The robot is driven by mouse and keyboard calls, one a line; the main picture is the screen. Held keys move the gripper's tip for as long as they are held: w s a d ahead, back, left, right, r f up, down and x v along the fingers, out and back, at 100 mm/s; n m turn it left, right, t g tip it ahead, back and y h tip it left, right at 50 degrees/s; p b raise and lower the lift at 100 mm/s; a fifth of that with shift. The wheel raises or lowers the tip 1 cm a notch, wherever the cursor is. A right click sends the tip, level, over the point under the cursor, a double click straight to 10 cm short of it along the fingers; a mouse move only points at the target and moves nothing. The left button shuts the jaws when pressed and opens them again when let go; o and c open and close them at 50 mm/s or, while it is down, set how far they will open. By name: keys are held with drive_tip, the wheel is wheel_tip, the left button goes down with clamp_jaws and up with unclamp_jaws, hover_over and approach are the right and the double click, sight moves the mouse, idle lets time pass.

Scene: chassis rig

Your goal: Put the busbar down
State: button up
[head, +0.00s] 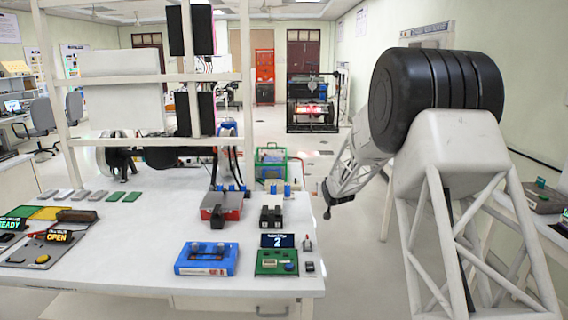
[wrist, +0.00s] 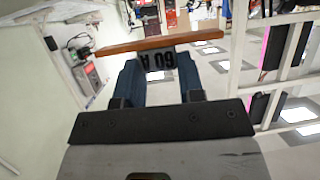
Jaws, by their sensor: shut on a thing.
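The busbar (wrist: 150,45) is a copper-orange bar in the wrist view, lying crosswise at the tips of my gripper (wrist: 161,66). The two blue fingers are shut on it, and a dark part marked "60 A", upside down in the picture, shows between them below the bar. Both ends of the bar stick out past the fingers. Floor lies behind the bar, with no support seen touching it. In the head view my arm is at the right, clear of the white workbench (head: 130,245); I cannot make out the busbar there.
On the bench are a blue unit (head: 206,259), a green unit (head: 277,262) with a display reading 2, a red unit (head: 221,206) and a black block (head: 271,216). A panel (head: 45,250) reading OPEN and several flat slabs are at left. A white frame rises behind.

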drive_tip(key=s+d+f, duration=0.2)
drive_tip(key=d+f, duration=0.1)
drive_tip(key=f, duration=0.7)
drive_tip(key=s+d+f, duration=0.2)
drive_tip(key=f, duration=0.8)
drive_tip(key=s+a+f, duration=0.2)
drive_tip(key=s+f, duration=0.8)
drive_tip(key=f, duration=0.3)
drive_tip(key=s+a+f+m+h, duration=0.1)
drive_tip(key=s+f, duration=1)
drive_tip(key=f, duration=0.2)
drive_tip(key=shift+s+a, duration=0.2)
drive_tip(key=shift+a, duration=0.15)
drive_tip(key=shift+w, duration=0.1)
